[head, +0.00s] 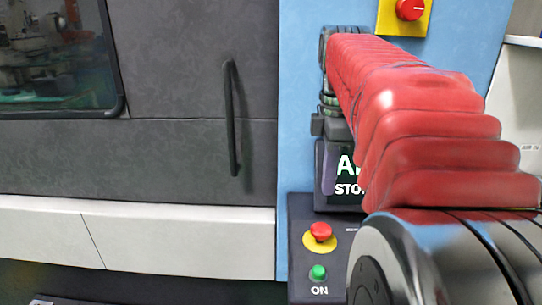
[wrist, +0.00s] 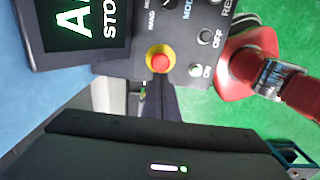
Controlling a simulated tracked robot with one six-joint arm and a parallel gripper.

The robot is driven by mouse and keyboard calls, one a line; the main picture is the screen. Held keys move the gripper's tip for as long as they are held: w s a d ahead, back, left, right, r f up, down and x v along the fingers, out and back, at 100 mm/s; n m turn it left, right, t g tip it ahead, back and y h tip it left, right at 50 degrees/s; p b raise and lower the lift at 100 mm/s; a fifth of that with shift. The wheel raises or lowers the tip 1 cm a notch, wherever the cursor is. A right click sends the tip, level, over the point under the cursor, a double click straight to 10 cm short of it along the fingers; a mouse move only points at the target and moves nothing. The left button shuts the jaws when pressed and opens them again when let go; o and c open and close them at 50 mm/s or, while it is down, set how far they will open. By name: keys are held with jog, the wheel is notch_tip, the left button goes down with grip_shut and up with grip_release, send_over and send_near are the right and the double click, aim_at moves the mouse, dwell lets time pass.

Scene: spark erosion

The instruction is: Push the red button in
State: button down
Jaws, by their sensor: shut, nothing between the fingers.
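The red button (head: 320,231) is a mushroom head on a yellow ring, low on the dark control panel (head: 302,255). In the wrist view the same red button (wrist: 160,62) shows near the upper middle, on its yellow ring. My gripper (wrist: 163,82) shows in the wrist view as shut, empty dark fingers just below the button. The fingertips overlap or nearly meet the ring's lower edge in the picture; I cannot tell whether they touch. In the head view my red-sleeved arm hides much of the panel, and I cannot make out the fingertips there.
A green ON button (head: 318,272) sits just below the red one. A lettered display (head: 345,175) stands above, partly behind my arm. Another red knob (head: 410,9) on a yellow plate is at the top. A grey door with a dark handle (head: 232,118) is at left.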

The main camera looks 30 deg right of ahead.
jog(key=shift+r, duration=1.8)
jog(key=w+a+f+m+t+h, duration=0.1)
jog(key=a+f+m, duration=0.2)
jog(key=f+m, duration=0.3)
jog(key=w+a+f+m+t, duration=0.2)
jog(key=a+f+m, duration=0.1)
jog(key=f+m, duration=0.25)
jog(key=s+a+f+t, duration=0.1)
jog(key=s+a+f, duration=0.2)
jog(key=a, duration=0.5)
jog(key=s+a+f+t+y, duration=0.1)
jog(key=s+a+f, duration=0.3)
jog(key=a, duration=0.5)
